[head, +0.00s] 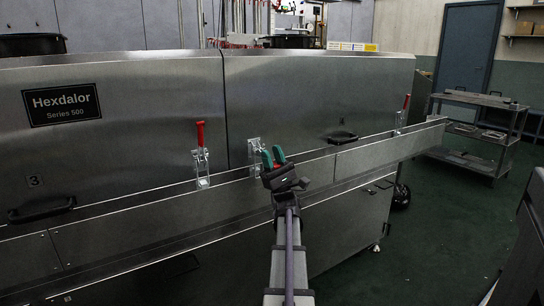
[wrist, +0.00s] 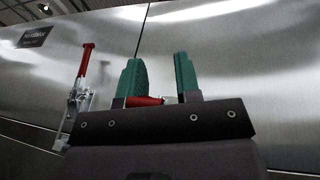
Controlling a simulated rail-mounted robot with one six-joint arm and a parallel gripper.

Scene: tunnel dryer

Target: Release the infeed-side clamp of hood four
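In the wrist view, the teal fingers of my gripper (wrist: 160,78) stand apart. A red handle (wrist: 145,101) lies crosswise low by the left finger, not filling the gap. Whether it touches a finger I cannot tell.
Hood three's clamp (head: 201,155) has its red handle upright, close on the left; it also shows in the wrist view (wrist: 82,75). Another clamp (head: 403,113) with an upright red handle is at the hood's right end. A black grab handle (head: 342,137) sits between.

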